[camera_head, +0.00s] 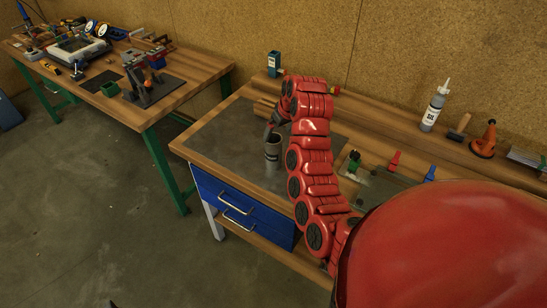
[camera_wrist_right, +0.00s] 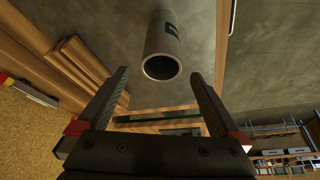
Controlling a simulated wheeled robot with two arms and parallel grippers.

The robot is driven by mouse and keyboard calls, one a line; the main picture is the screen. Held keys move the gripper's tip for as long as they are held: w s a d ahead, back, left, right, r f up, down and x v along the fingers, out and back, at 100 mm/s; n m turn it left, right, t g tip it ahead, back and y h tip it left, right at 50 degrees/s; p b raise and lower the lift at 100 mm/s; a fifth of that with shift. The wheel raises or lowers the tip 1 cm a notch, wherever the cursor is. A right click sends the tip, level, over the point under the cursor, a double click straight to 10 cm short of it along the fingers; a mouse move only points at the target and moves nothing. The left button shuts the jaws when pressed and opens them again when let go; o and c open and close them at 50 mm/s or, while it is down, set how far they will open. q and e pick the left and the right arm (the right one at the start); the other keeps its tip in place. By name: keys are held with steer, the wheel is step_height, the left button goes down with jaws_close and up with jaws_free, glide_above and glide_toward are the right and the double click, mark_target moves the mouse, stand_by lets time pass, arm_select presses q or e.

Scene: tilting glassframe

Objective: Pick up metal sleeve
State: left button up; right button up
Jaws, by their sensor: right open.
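The metal sleeve (camera_head: 273,152) is a grey hollow cylinder standing upright on the grey mat of the near workbench in the head view. In the right wrist view the sleeve (camera_wrist_right: 163,38) shows a dark open end and a dark label, just beyond the fingertips and between their lines. My right gripper (camera_head: 270,128) is at the sleeve's upper end, partly hidden by my red arm. In the wrist view the right gripper (camera_wrist_right: 158,74) has its two fingers wide apart with nothing between them.
The grey mat (camera_head: 225,140) is clear left of the sleeve. Wooden bars (camera_head: 265,108) lie behind it. A white bottle (camera_head: 435,106), an orange cone-shaped item (camera_head: 485,140) and red and blue clamps stand to the right. A cluttered second bench (camera_head: 190,68) stands at left.

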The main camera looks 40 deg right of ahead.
mark_target(272, 142)
steer(key=shift+b+x, duration=0.3)
steer(key=shift+x, duration=0.9)
steer(key=shift+w+f+p, duration=0.3)
steer(key=shift+f+p, duration=0.3)
steer(key=shift+p, duration=0.3)
steer(key=shift+w+f, duration=0.1)
steer(key=shift+f, duration=0.15)
steer(key=p+x, duration=0.3)
steer(key=shift+w+a+f, duration=0.15)
steer(key=shift+f, duration=0.05)
steer(key=shift+x, duration=0.8)
steer(key=c, duration=1.4)
